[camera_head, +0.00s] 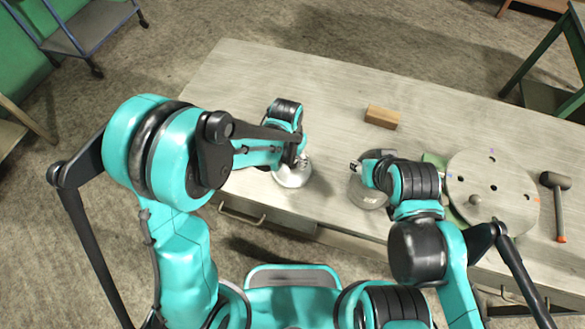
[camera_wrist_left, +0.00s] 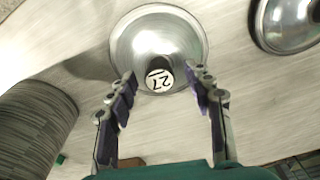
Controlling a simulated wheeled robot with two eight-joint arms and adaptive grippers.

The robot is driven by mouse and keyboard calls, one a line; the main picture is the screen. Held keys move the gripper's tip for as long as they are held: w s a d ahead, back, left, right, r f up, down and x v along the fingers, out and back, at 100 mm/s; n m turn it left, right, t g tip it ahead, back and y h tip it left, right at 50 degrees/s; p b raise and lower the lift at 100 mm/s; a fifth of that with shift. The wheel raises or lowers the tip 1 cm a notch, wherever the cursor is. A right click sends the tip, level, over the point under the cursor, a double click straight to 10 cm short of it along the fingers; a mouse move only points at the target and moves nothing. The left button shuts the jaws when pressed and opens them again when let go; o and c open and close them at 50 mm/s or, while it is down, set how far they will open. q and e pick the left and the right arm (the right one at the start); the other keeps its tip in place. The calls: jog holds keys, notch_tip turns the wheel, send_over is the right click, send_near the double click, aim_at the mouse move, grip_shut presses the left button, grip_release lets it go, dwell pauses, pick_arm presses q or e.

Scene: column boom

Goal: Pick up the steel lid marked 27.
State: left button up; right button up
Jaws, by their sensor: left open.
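The steel lid marked 27 (camera_wrist_left: 185,38) is a shiny round dome with a white "27" label on its knob. It sits on the table in the left wrist view, and it shows in the head view (camera_head: 292,177), partly hidden by my left gripper. My left gripper (camera_wrist_left: 165,90) is open, with its fingers pointing at the lid and spread to either side below the knob in the picture. In the head view my left gripper (camera_head: 301,160) is over the lid. My right gripper (camera_head: 363,167) is above a second lid; its fingers are too small to read.
The second steel lid (camera_head: 367,193) lies to the right; it also shows in the left wrist view (camera_wrist_left: 290,22). A wooden block (camera_head: 381,117) lies behind. A round board with pegs or holes (camera_head: 500,205) and a hammer (camera_head: 557,200) are at the right. The table's back left is clear.

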pick_arm(q)
jog(key=shift+f, duration=0.55)
grip_shut()
jog(key=shift+r, duration=0.1)
